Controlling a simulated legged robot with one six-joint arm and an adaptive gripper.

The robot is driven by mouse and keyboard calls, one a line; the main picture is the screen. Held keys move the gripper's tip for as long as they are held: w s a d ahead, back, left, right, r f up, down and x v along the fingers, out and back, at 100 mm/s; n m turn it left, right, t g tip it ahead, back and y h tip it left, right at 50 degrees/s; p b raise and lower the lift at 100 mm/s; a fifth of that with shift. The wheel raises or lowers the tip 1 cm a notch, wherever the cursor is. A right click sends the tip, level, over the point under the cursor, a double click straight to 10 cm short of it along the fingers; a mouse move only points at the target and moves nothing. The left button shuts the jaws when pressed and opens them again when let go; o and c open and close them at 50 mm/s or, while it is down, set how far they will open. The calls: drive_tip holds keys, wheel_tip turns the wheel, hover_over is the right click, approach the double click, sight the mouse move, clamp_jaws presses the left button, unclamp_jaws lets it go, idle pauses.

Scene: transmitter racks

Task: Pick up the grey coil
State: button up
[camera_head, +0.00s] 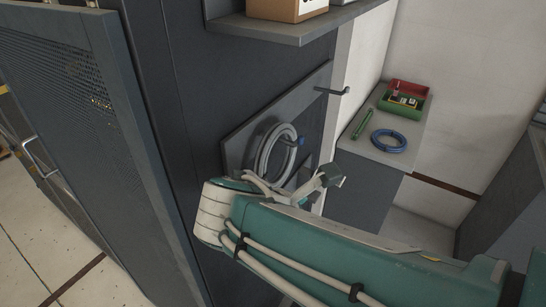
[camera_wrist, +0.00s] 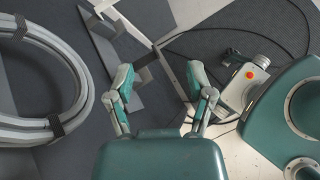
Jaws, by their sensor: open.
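The grey coil (camera_head: 264,148) hangs on a hook with a blue tip on a dark panel in the head view. It also shows large at the left edge of the wrist view (camera_wrist: 80,62), with dark ties around it and part of it cut off. My gripper (camera_head: 298,190) is just below and in front of the coil in the head view, overlapping its lower part. In the wrist view my gripper (camera_wrist: 158,80) has its two fingers spread apart with nothing between them. The coil lies to the left of both fingers, outside the gap.
An empty hook (camera_head: 334,91) sticks out at the panel's upper right. A shelf (camera_head: 300,34) with a cardboard box (camera_head: 285,8) juts out above. A perforated door (camera_head: 75,110) stands at left. A cabinet behind (camera_head: 382,155) bears a blue coil (camera_head: 388,141) and a red-green tray (camera_head: 423,91).

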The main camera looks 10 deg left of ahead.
drive_tip(key=s+a+r+n+t, duration=0.2)
drive_tip(key=a+n+t, duration=0.4)
drive_tip(key=a, duration=0.5)
drive_tip(key=shift+n+g, duration=0.7)
drive_tip(key=x, duration=0.6)
drive_tip(key=a+x, duration=0.1)
drive_tip(key=x, duration=0.3)
drive_tip(key=shift+w+a+f, duration=0.1)
drive_tip(key=shift+w+f, duration=0.25)
drive_tip(key=shift+w, duration=0.2)
clamp_jaws()
